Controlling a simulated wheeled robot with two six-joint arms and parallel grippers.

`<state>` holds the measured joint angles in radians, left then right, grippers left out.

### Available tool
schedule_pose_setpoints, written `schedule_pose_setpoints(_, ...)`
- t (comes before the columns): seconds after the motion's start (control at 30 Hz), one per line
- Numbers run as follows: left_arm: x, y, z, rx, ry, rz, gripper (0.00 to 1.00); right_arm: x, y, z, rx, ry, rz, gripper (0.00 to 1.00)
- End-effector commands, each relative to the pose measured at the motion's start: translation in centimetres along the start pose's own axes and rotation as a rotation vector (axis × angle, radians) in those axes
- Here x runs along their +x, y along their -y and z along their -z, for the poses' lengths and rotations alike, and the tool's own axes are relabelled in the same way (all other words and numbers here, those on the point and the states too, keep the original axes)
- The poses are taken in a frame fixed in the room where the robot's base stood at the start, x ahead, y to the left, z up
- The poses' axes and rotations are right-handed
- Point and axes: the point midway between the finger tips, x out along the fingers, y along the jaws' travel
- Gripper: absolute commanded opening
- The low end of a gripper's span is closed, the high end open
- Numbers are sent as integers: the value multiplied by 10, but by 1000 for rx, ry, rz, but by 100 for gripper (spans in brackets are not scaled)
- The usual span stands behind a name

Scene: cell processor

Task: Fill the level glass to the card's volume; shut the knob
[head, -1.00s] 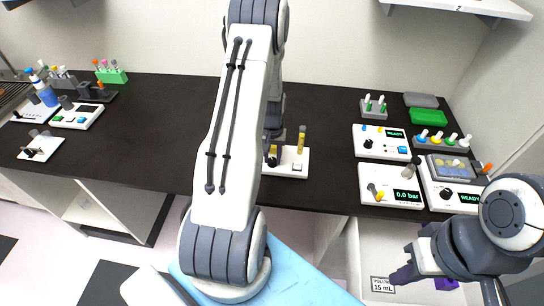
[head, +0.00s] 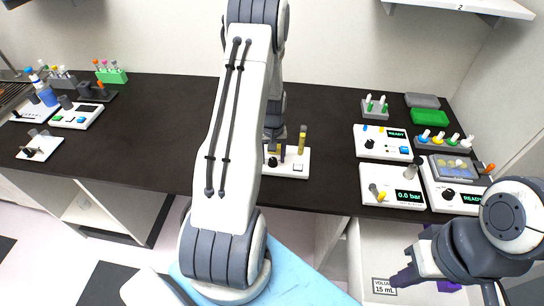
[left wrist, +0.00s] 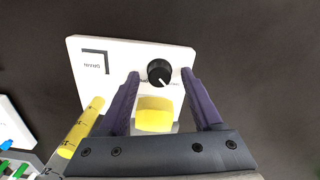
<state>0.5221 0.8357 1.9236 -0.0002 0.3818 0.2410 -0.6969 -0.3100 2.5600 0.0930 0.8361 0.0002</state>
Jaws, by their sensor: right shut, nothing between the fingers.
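The white level station (head: 299,172) sits near the bench's front edge, partly hidden by my left arm. Its level glass (left wrist: 82,128) holds yellow liquid, with a clear scaled stretch above; the glass also shows in the head view (head: 302,141). Its black knob (left wrist: 160,72) has a white pointer line. My left gripper (left wrist: 162,76) is open, its purple fingertips on either side of the knob with gaps visible. A yellow block-like part (left wrist: 155,114) shows between the fingers. The volume card (head: 384,287) reads 15 mL. My right gripper (head: 402,278) is shut and empty beside it.
Racks and small devices, including a green rack (head: 112,76), stand at the far left. The dark bench between is mostly clear.

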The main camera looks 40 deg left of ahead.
Motion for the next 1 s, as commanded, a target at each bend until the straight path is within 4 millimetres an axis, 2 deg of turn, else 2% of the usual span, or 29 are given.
schedule_pose_setpoints(0.17,-11,0,1,0,-4,-1,67,5,0,0,0,0,0,0)
schedule_pose_setpoints(0.5,-75,0,1,0,-6,-1,67,23,-2,-1,3,0,0,0)
schedule_pose_setpoints(0.63,-93,0,1,-1,-5,-1,67,26,-2,-1,3,0,0,0)
schedule_pose_setpoints(0.8,-104,1,0,-1,-1,0,67,27,-2,-2,2,0,0,0)
schedule_pose_setpoints(1.0,-105,1,0,-1,0,0,67,27,-2,-1,2,0,0,0)
